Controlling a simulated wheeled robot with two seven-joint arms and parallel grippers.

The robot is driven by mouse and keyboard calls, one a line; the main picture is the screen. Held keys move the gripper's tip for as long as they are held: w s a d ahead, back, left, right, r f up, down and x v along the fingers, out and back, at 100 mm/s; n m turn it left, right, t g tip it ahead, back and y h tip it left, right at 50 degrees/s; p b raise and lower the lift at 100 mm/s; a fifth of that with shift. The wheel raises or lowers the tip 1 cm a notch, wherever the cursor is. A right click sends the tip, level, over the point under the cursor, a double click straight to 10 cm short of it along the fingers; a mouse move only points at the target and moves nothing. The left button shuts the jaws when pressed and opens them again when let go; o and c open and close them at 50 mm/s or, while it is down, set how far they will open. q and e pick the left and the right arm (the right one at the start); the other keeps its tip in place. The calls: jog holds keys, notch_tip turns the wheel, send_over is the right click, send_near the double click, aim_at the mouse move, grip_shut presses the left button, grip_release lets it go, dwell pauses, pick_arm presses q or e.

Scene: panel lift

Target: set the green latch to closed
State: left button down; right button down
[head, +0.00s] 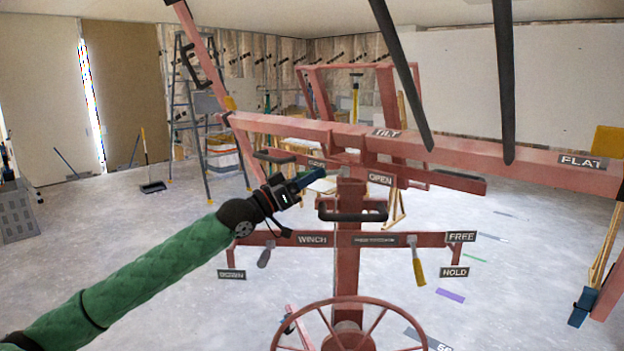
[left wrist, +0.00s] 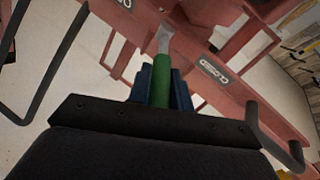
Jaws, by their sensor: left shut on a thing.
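My left gripper (head: 312,178) reaches in from the left to the red panel lift's crossbar. Its blue fingers are shut on the green latch (left wrist: 161,82), whose green grip shows between them in the left wrist view. The latch's bare metal end lies beyond the fingertips, between the CLOSED label (left wrist: 214,73) and a partly cut-off label at the top. In the head view the gripper hides most of the latch. The OPEN label (head: 380,179) is right of the gripper, and a partly hidden label (head: 316,163) is just above it. My right gripper is not in view.
A black handle (head: 352,215) sits just right of the gripper. Below are a grey lever (head: 264,257) by WINCH, a yellow lever (head: 418,270) by FREE and HOLD, and a red wheel (head: 348,338). Two dark bars hang at top right. A stepladder (head: 184,110) stands behind.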

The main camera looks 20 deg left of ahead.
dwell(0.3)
pick_arm(q)
jog(key=c, duration=1.3)
grip_release()
jog(key=shift+a+f, duration=0.1)
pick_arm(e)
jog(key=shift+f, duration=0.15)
pick_arm(q)
jog(key=shift+s+a+f, duration=0.15)
jog(key=shift+s, duration=0.05)
jog(key=shift+b+v, duration=1.05)
jog(key=shift+v, duration=2.5)
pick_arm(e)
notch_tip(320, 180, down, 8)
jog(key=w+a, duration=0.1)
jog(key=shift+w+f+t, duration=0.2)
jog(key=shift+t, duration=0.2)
